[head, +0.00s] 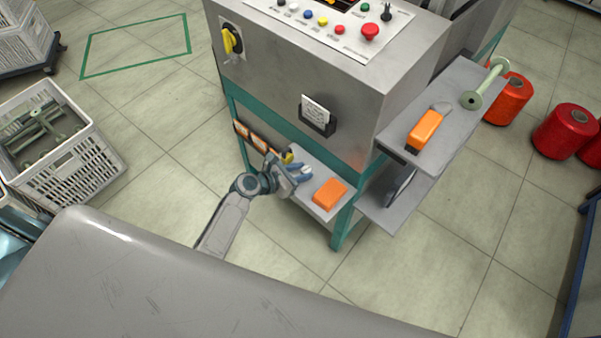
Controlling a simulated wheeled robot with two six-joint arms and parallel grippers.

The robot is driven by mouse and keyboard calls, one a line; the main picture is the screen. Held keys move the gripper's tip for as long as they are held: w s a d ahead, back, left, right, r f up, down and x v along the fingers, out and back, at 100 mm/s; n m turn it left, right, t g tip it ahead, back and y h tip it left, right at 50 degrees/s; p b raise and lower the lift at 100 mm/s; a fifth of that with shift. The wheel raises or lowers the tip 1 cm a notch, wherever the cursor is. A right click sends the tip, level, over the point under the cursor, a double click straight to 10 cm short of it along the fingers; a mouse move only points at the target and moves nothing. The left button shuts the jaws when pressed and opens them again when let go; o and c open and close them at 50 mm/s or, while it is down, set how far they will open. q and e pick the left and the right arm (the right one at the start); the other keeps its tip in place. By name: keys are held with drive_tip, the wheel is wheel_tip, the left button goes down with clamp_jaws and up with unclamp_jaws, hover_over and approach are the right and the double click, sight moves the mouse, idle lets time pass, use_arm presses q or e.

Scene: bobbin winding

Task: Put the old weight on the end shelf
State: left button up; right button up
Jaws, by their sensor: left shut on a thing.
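My left gripper (290,177) is at the front of the machine, beside the low shelf (324,212). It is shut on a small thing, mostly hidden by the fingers. A yellow piece (287,157) shows at the fingertips and is probably part of the held weight; its full shape cannot be told. The upper end shelf (457,97) juts from the machine's right side. It carries an orange-handled tool (425,129) and a pale green bobbin (472,100). A lower plate (408,200) lies beneath it. My right gripper is not in view.
The machine's teal leg (342,226) stands close by. A crate of bobbins (92,160) is at left, red spools (565,127) at right. Floor in front is clear.

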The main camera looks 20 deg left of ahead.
use_arm(q)
drive_tip(key=shift+f, duration=0.15)
drive_tip(key=o, duration=1)
drive_tip(key=shift+s+a+r, duration=0.2)
drive_tip(key=shift+s, duration=0.15)
drive_tip(key=v, duration=1.1)
drive_tip(key=shift+a, duration=0.1)
